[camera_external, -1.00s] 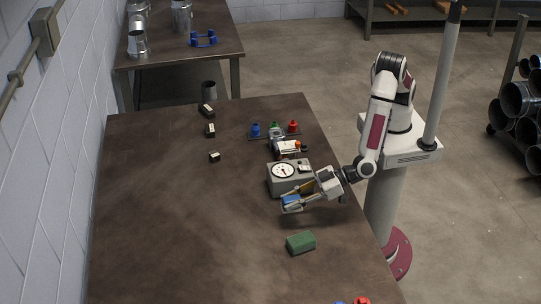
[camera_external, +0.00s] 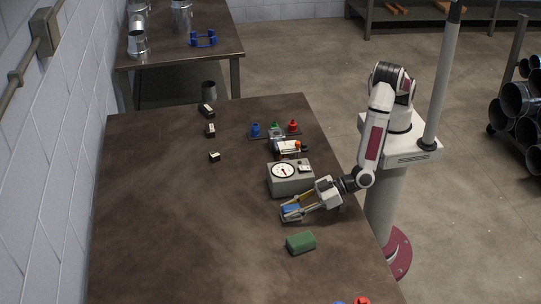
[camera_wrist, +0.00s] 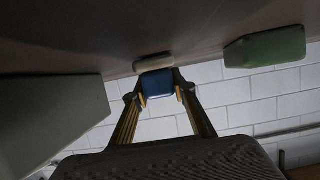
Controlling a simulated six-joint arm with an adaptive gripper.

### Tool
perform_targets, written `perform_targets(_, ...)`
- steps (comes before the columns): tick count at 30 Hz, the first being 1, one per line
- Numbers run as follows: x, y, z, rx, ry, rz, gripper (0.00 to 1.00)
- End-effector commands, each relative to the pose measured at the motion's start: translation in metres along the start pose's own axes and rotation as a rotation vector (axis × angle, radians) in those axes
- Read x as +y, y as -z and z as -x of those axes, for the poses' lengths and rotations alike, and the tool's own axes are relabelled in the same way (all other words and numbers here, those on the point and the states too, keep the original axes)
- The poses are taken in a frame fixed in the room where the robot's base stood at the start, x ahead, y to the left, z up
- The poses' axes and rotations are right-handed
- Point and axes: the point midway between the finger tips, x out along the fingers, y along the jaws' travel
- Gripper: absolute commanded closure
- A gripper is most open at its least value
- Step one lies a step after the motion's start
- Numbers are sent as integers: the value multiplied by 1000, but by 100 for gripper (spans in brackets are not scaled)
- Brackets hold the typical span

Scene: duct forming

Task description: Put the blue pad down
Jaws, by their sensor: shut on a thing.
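The blue pad (camera_external: 291,210) is between the fingers of my gripper (camera_external: 290,212), low over the table in front of the grey gauge box. In the wrist view the blue pad (camera_wrist: 157,83) sits between the two fingertips of my gripper (camera_wrist: 160,92), with a pale layer along its far edge close to the brown table surface (camera_wrist: 90,40). My gripper is shut on the pad. Whether the pad touches the table (camera_external: 180,220) cannot be told for sure.
A grey box with a round dial (camera_external: 290,177) stands just behind my gripper. A green block (camera_external: 300,243) lies nearer the camera; it also shows in the wrist view (camera_wrist: 265,47). Small dark blocks (camera_external: 210,130) lie at the left. The table's left middle is clear.

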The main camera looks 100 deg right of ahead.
Motion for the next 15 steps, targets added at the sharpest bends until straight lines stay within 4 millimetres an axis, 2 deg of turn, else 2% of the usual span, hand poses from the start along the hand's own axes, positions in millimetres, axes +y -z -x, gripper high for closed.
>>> perform_targets(13, 0, -3, -1, 0, 0, 0, 96)
perform_targets(14, 0, -3, -1, 0, 0, 0, 67)
perform_targets(15, 0, -3, -1, 0, 0, 0, 57)
